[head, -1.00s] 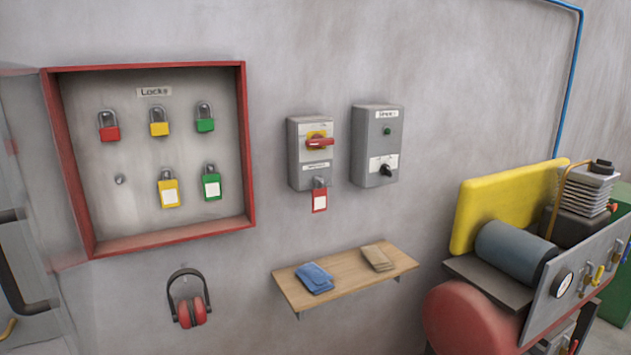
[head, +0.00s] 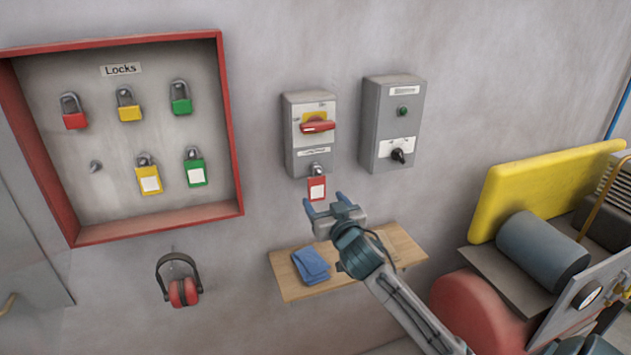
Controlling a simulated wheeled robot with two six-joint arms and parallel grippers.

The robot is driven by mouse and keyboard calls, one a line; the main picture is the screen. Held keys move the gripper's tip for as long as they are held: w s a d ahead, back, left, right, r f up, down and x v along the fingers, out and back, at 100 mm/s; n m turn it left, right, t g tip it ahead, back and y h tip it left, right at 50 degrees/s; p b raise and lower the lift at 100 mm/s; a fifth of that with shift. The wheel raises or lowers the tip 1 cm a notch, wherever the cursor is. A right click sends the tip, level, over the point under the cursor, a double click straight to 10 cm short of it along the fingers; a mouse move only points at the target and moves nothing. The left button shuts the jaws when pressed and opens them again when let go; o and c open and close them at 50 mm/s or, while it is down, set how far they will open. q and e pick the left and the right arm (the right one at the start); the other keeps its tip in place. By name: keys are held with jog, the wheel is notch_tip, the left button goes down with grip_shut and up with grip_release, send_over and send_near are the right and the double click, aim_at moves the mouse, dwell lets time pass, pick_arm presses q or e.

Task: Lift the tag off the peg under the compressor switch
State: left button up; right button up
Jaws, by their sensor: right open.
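A grey metal piece shows at the tag's top; the peg itself is hard to make out. My right gripper (head: 322,206) is open and empty, its blue-tipped fingers just below the tag and to either side of it. I cannot tell how far it stands from the wall. My left gripper is not in view.
A second grey box (head: 392,124) with a black knob is to the right. Below, a wooden shelf (head: 290,289) holds a blue cloth (head: 311,266). A red-framed lock board (head: 231,135) and ear muffs (head: 183,291) are left; the compressor (head: 541,253) is right.

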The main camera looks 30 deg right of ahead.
aim_at(317, 189)
jog(key=p+x, duration=0.2)
jog(key=x, duration=0.1)
jog(key=p+x, duration=0.1)
jog(key=x, duration=0.1)
jog(key=shift+w+d, duration=0.2)
jog(key=shift+d, duration=0.2)
jog(key=shift+w+f+p, duration=0.1)
jog(key=shift+w+p, duration=0.2)
jog(key=shift+p, duration=0.05)
jog(key=shift+w+d+f, duration=0.15)
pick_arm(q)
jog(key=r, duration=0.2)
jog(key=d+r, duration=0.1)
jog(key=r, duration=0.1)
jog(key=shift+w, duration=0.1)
pick_arm(e)
jog(key=c, duration=1.1)
jog(key=shift+o, duration=0.2)
